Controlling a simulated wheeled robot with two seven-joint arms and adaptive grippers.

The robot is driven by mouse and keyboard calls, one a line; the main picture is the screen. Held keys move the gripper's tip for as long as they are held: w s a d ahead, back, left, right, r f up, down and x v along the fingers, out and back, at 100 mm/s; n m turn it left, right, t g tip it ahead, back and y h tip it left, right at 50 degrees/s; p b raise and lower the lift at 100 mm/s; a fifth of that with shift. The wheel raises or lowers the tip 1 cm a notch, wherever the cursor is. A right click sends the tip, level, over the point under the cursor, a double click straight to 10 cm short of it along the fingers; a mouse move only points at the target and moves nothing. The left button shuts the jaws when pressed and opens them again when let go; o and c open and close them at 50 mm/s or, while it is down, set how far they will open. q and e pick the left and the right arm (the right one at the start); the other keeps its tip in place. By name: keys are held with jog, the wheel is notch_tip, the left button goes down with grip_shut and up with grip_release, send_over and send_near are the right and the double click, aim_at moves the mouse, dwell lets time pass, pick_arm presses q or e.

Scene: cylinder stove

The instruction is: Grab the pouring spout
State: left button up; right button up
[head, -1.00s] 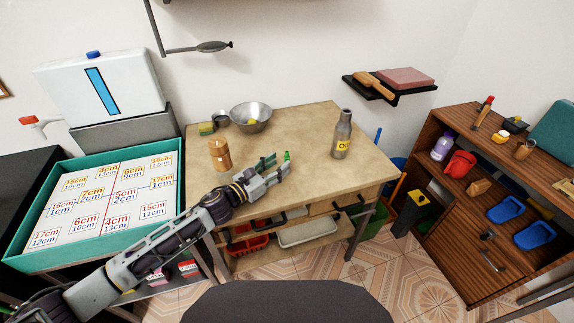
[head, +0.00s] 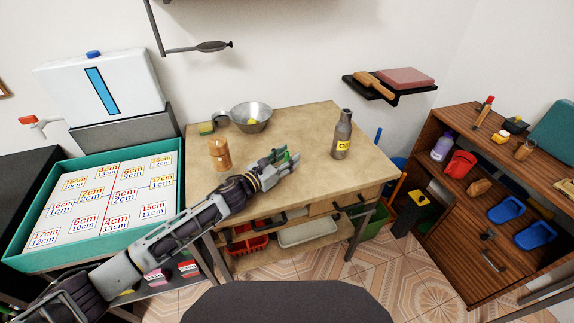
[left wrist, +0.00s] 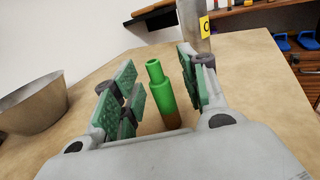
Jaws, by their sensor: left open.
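The pouring spout appears to be the small green stepped tube (left wrist: 161,92) with a brownish lower end, in the left wrist view. It stands on the wooden table between the open green-padded fingers of my left gripper (left wrist: 152,92), with a gap on both sides. In the head view the spout (head: 287,156) is a small green bit at my left gripper (head: 283,158), mostly hidden by the fingers. A grey bottle with a yellow label (head: 343,134) stands to the right of the gripper on the table. My right gripper is not in view.
The wooden table (head: 310,120) also holds a brown cylinder (head: 219,154), a metal bowl (head: 251,117) and a sponge (head: 206,128). A teal-edged tray of labelled cells (head: 60,258) is at left. A brown shelf unit (head: 450,215) stands at right. The table's middle back is clear.

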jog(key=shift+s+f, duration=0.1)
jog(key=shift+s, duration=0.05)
pick_arm(q)
grip_shut()
jog(key=shift+r, duration=0.1)
dwell(0.3)
jog(key=shift+r, duration=0.35)
jog(key=shift+r+p, duration=0.35)
jog(key=shift+r, duration=0.35)
notch_tip(320, 180, up, 6)
jog(key=shift+r+p, duration=0.15)
jog(key=shift+p, duration=0.75)
jog(key=shift+r, duration=0.7)
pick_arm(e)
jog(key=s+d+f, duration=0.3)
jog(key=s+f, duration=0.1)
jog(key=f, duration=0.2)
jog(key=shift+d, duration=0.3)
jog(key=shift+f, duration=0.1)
